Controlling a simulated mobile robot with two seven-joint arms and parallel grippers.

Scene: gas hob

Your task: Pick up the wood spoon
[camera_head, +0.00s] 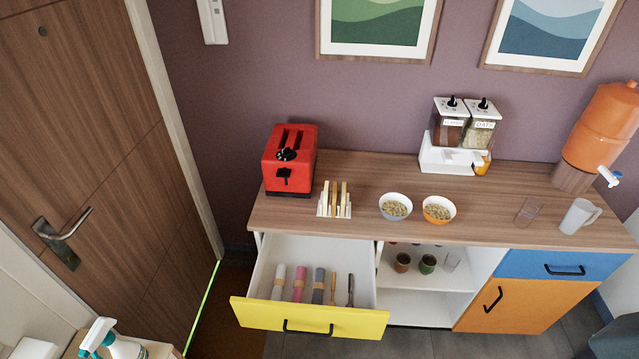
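A yellow-fronted drawer (262,314) stands pulled open at the left of the sideboard. Inside, toward its right side, lie two slim utensils, a brown wood-coloured one (333,287) and a darker one (350,290). They are too small to tell for sure which is the wood spoon. To their left lie rolled cloths in white (279,282), pink (299,284) and grey (318,286). Neither of my grippers is in view.
A spray bottle (115,341) stands at lower left. Floor shows before the drawer.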

